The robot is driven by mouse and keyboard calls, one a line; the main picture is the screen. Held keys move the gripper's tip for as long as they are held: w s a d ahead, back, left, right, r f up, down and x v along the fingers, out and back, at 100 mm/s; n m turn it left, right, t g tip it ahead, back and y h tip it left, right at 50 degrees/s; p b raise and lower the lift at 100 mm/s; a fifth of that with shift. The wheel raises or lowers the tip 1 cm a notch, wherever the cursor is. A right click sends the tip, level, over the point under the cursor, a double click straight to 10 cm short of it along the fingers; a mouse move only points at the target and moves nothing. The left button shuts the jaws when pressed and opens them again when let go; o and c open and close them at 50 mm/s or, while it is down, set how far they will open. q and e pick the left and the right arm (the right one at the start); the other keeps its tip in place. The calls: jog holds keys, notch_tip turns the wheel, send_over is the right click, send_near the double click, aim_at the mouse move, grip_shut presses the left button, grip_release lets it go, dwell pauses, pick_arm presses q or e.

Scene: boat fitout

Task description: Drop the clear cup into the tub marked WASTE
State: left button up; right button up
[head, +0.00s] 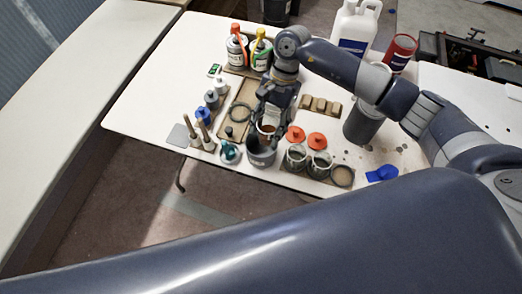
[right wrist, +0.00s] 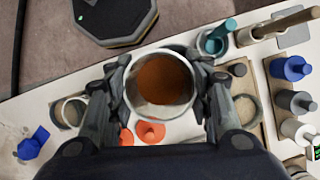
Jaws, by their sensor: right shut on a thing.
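The clear cup (head: 267,128) has brown contents and is in my right gripper (head: 270,117). In the right wrist view the fingers (right wrist: 165,95) are shut on opposite sides of the cup (right wrist: 160,85), and its open mouth faces the camera. A dark grey tub (head: 261,156) stands near the table's front edge, just in front of and below the cup in the head view. Its pale lettering is too small to read surely. In the right wrist view I cannot make the tub out; the cup may cover it. My left gripper is out of view.
A teal item (head: 229,152) stands left of the tub. Glass jars (head: 297,157) and orange lids (head: 317,141) are to its right. Handled tools (head: 203,130) stand farther left. A blue item (head: 382,173) lies at the right.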

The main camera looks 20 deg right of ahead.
jog(key=shift+a+f, duration=0.1)
jog(key=shift+f, duration=0.6)
jog(key=o, duration=1.2)
jog(key=shift+c, duration=0.2)
jog(key=shift+w+r, duration=0.1)
jog(key=shift+r, duration=0.1)
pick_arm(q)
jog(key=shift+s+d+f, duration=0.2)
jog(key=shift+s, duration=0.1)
pick_arm(e)
jog(key=v, duration=1.1)
jog(key=shift+d+r, duration=0.2)
jog(key=shift+r, duration=0.1)
